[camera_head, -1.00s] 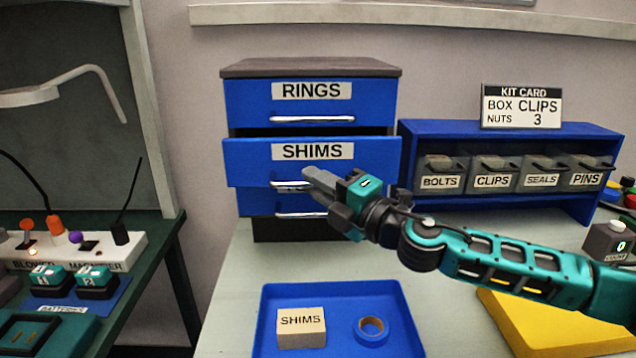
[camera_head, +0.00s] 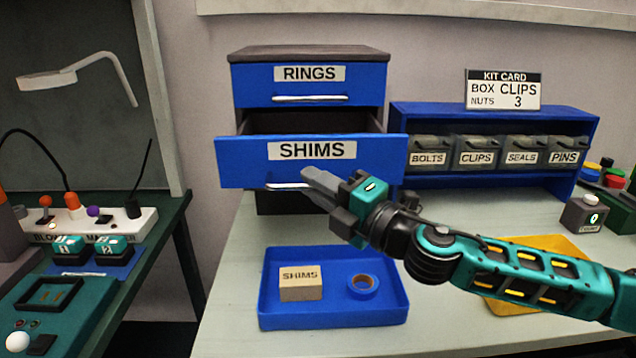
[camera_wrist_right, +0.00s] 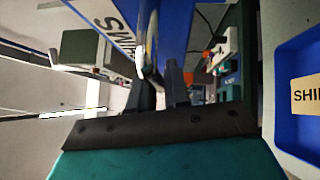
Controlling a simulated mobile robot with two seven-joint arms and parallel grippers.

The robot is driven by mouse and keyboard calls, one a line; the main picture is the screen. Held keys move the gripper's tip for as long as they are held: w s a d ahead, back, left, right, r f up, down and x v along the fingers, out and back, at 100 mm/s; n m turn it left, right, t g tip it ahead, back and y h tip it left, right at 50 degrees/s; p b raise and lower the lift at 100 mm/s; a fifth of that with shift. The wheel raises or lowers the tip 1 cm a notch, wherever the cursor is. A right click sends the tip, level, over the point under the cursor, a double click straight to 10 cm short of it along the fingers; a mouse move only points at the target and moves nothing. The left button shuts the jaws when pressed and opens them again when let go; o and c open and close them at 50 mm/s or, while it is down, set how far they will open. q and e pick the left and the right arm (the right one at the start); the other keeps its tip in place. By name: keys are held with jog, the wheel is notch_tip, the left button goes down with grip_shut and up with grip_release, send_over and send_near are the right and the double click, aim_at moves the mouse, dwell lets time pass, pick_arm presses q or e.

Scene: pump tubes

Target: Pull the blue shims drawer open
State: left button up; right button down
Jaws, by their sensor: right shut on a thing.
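The blue drawer labelled SHIMS (camera_head: 370,158) is pulled well out of the cabinet, with a dark gap behind its front. Its metal handle (camera_head: 282,186) runs along the lower edge. My right gripper (camera_head: 310,182) is shut on this handle, in front of the drawer's lower middle. In the right wrist view, the fingers (camera_wrist_right: 160,85) close around the handle bar (camera_wrist_right: 147,50), and the drawer front (camera_wrist_right: 172,20) fills the upper middle. The drawer's inside is mostly hidden behind its front. My left gripper is in neither view.
The RINGS drawer (camera_head: 350,84) above is shut. A blue tray (camera_head: 335,316) with a SHIMS box (camera_head: 301,284) and a tape roll (camera_head: 363,286) lies on the table below. A rack (camera_head: 480,118) of labelled bins and a yellow mat (camera_head: 560,247) are to the right.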

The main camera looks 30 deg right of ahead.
jog(key=c, duration=1.2)
grip_release()
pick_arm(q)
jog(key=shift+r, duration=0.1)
pick_arm(e)
jog(key=shift+s+f, duration=0.1)
pick_arm(q)
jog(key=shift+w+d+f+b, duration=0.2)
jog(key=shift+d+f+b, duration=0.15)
jog(key=shift+b, duration=0.25)
pick_arm(e)
jog(key=shift+v, duration=6.4)
